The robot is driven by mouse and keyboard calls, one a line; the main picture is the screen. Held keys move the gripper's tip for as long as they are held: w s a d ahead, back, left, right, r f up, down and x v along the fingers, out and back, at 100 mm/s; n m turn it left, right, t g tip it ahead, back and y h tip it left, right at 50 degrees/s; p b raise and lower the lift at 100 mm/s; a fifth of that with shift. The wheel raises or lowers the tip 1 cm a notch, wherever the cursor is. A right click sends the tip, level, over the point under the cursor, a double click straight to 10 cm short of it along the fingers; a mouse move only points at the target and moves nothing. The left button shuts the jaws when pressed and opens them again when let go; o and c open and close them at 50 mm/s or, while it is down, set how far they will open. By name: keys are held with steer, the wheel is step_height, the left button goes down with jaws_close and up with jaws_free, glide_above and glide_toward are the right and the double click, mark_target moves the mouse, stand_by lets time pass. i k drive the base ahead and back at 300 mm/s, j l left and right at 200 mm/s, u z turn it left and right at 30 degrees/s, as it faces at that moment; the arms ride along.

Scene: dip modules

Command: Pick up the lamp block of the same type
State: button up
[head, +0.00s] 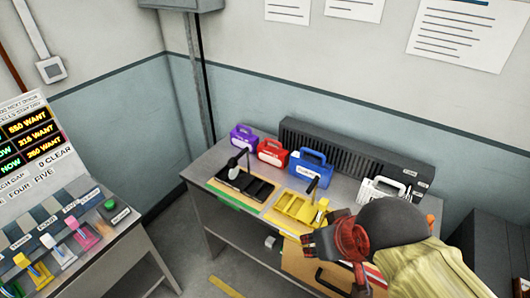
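Several handled blocks stand in a row at the back of the grey workbench (205,168): a purple one (243,138), a red one (272,152), a blue one (311,170) and a white one (381,190). The labels on them are too small to read. In front lie a black tray (240,185) and a yellow tray (297,209), each with a small dark lamp-like post. My gripper (325,250), red and dark grey, is over the front right of the bench, in front of the yellow tray. Its fingertips are unclear, and no held block shows.
A dark ribbed unit (350,152) stands behind the blocks against the wall. A console (75,240) with coloured levers and lit signs is at the left, across a floor gap. A dark cabinet (497,240) is at the right.

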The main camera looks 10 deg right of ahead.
mark_target(240, 138)
steer(key=i+j+z, duration=0.3)
steer(key=j, duration=0.4)
steer(key=i+j+z, duration=0.35)
steer(key=j, duration=0.4)
steer(key=i+j+z, duration=0.15)
steer(key=j, duration=0.3)
steer(key=i+j+z, duration=0.15)
steer(key=j, duration=0.25)
steer(key=i+j+z, duration=0.2)
steer(key=j, duration=0.25)
